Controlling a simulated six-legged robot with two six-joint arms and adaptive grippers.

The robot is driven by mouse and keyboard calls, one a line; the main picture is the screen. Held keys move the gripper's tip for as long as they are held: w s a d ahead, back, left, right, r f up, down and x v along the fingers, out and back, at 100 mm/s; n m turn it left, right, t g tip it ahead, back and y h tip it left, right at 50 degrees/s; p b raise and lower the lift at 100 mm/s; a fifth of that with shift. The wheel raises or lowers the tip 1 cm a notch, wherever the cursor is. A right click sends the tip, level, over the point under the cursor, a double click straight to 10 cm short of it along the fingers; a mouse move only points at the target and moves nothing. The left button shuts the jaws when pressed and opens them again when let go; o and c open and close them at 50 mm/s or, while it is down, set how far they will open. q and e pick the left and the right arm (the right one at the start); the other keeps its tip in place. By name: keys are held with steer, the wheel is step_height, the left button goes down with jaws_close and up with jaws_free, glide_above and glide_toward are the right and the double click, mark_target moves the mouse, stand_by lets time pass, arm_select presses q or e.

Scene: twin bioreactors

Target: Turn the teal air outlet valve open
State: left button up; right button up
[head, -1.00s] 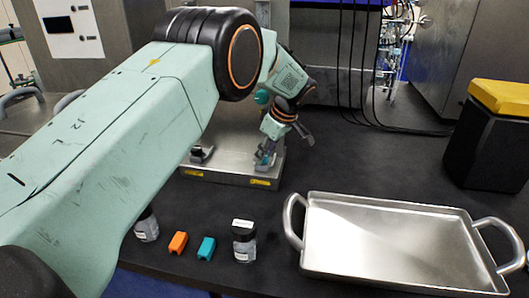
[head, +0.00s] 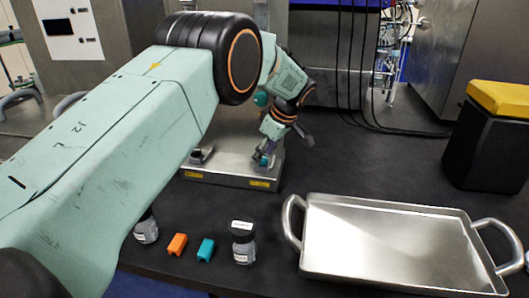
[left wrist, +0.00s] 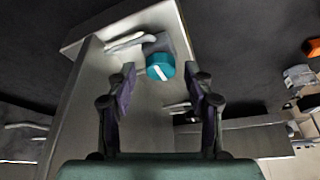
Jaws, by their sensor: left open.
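The teal valve knob (left wrist: 160,66) has a white pointer line running diagonally across its face. It sits against a grey block on the metal stand, and in the head view a small teal part of it (head: 264,159) shows low by the stand's base. My left gripper (left wrist: 161,84) is open, with one finger on each side of the knob in the wrist picture. The knob appears just beyond the fingertips, with no clear contact. In the head view the left gripper (head: 284,146) points down over the stand, and its fingers partly hide the valve. My right gripper is not in view.
The stand's metal base (head: 225,173) has yellow labels. A steel tray (head: 385,198) lies at right, with a yellow-topped black box (head: 488,140) behind it. An orange block (head: 177,244), a teal block (head: 206,250) and a small jar (head: 243,245) stand near the front edge.

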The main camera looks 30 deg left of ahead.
arm_select(q)
steer(key=v, duration=1.2)
steer(key=shift+a+r, duration=0.1)
